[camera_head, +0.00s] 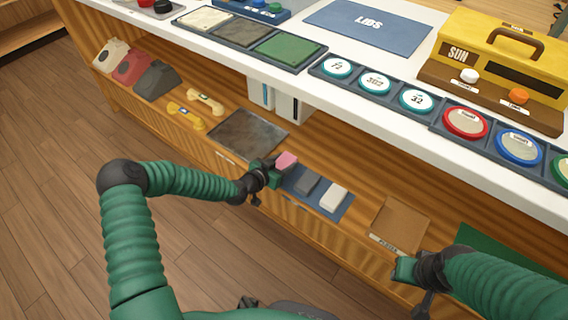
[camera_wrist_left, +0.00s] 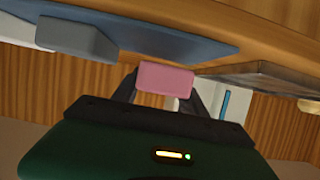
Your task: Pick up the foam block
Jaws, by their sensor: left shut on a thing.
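The pink foam block (camera_head: 286,160) is held at the tip of my left gripper (camera_head: 277,168), in front of the lower shelf. In the left wrist view the pink block (camera_wrist_left: 165,78) sits between the two dark fingers, which are shut on it. Behind it in that view lies the blue mat. A dark grey block (camera_head: 307,182) and a white block (camera_head: 333,197) rest on the blue mat (camera_head: 316,201). My right gripper (camera_head: 408,270) is at the lower right, near the brown tray; its fingers are not clear enough to tell their state.
A dark metal tray (camera_head: 247,134) lies left of the blue mat, and a brown tray (camera_head: 401,222) lies right of it. Several dial phones and yellow handsets (camera_head: 186,116) stand further left. The white counter (camera_head: 330,62) overhangs the shelf, with lidded dishes and a yellow box (camera_head: 500,55).

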